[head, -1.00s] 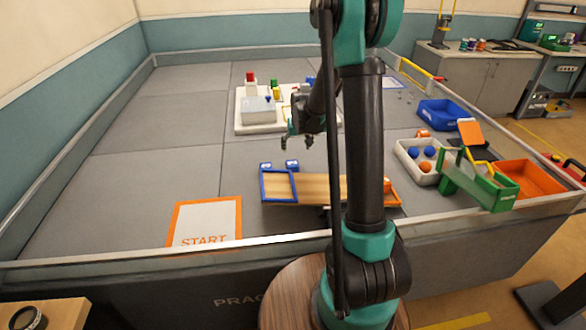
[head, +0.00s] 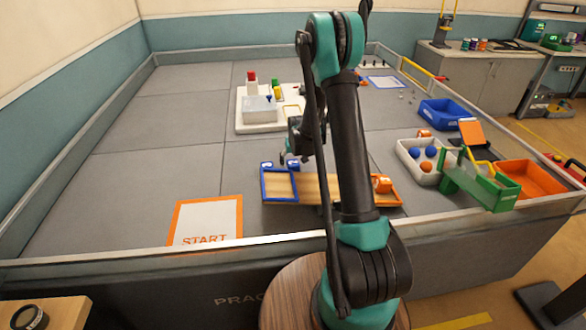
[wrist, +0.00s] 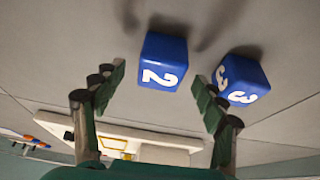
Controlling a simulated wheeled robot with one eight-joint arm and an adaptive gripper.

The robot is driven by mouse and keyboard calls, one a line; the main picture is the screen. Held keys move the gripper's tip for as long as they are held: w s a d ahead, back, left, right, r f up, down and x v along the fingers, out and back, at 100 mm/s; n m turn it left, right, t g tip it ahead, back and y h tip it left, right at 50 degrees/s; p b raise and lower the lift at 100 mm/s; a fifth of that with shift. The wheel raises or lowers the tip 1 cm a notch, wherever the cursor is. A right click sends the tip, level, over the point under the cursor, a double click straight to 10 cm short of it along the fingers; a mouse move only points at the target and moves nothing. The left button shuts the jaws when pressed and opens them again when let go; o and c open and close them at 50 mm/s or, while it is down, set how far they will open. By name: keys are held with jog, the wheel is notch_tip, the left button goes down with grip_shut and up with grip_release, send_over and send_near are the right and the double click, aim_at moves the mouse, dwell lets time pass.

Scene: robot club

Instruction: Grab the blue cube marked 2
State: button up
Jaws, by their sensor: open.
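The blue cube marked 2 (wrist: 162,62) sits on the grey floor of the arena, between and just beyond my open fingertips in the wrist view. My gripper (wrist: 159,82) is empty, and no contact with the cube shows. A second blue cube, marked 3 (wrist: 240,78), sits close beside it, near the tip of the right finger. In the head view, two small blue cubes, one at left (head: 267,166) and one at right (head: 293,164), lie behind the blue-framed end of a wooden board. My gripper (head: 290,157) is low over the right one, partly hiding it.
A white platform (head: 285,123) stands behind my gripper. A white tray with balls (head: 411,174), a blue bin (head: 440,112) and an orange bin (head: 532,178) are at right.

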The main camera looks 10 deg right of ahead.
jog(key=shift+x, duration=1.3)
jog(key=c, duration=1.3)
jog(key=shift+o, duration=0.2)
jog(key=shift+r, duration=0.1)
